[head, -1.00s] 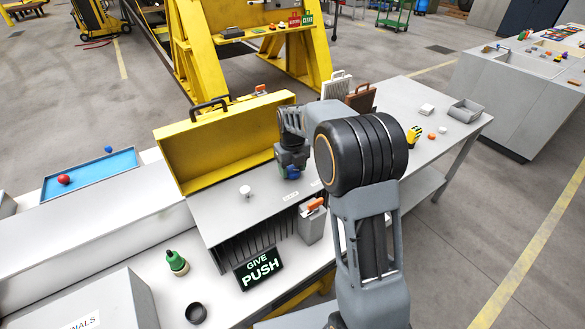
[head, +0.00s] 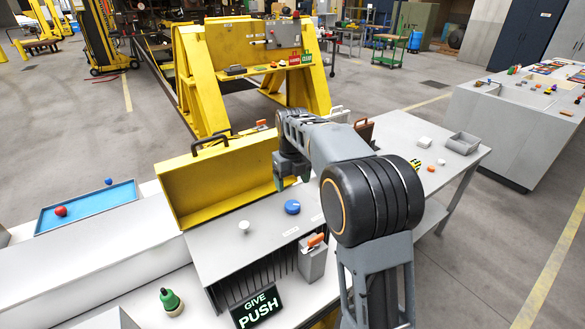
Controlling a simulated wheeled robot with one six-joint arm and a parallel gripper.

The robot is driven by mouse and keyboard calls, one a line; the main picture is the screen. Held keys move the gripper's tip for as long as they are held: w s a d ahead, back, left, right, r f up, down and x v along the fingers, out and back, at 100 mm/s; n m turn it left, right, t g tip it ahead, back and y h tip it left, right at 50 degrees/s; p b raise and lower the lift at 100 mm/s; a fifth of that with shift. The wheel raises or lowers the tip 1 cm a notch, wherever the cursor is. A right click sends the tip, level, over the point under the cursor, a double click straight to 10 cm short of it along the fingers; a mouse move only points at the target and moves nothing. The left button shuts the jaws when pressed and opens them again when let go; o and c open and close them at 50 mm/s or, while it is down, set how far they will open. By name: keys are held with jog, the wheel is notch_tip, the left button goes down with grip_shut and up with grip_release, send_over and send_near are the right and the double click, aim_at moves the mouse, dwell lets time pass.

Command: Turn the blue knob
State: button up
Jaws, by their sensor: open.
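The blue knob (head: 292,207) sits on top of the grey box (head: 262,240) in front of the yellow open case. It is in plain view. My gripper (head: 291,181) is above and behind the knob, pointing down, apart from it. Its jaws look open and hold nothing that I can see. My arm crosses the right half of the view and hides part of the bench.
A white knob (head: 244,227) stands left of the blue one. The yellow case (head: 225,180) rises just behind. A grey holder with an orange handle (head: 313,258) stands at the front right. A GIVE PUSH sign (head: 257,307) is at the front.

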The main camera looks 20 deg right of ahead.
jog(key=shift+r, duration=2.45)
jog(key=shift+d, duration=0.1)
